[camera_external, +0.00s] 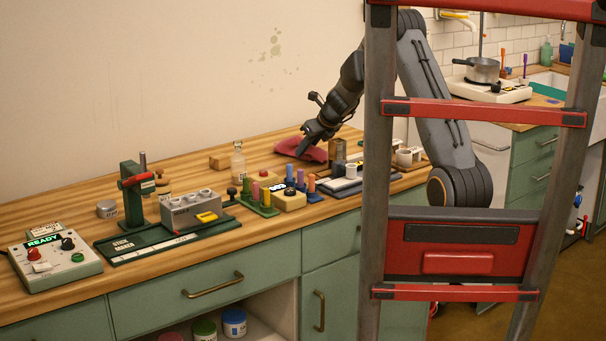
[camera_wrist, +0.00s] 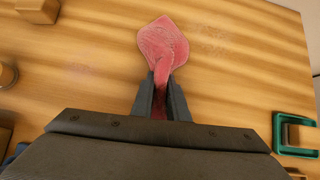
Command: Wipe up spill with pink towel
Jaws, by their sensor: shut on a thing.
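The pink towel (camera_external: 301,149) lies on the wooden table toward the back, near the wall. In the wrist view the towel (camera_wrist: 163,46) spreads out flat beyond my fingertips, and its near end runs in between the fingers. My gripper (camera_external: 306,147) reaches down from the upper right and is shut on the towel; its fingers also show in the wrist view (camera_wrist: 160,92). A faint speckled pinkish patch (camera_wrist: 83,62) marks the wood left of the towel, and another faint speckled patch (camera_wrist: 208,38) lies to its right. I cannot tell whether the towel covers more spill.
A green tray (camera_wrist: 294,135) is at right in the wrist view. Wood around the towel is mostly clear.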

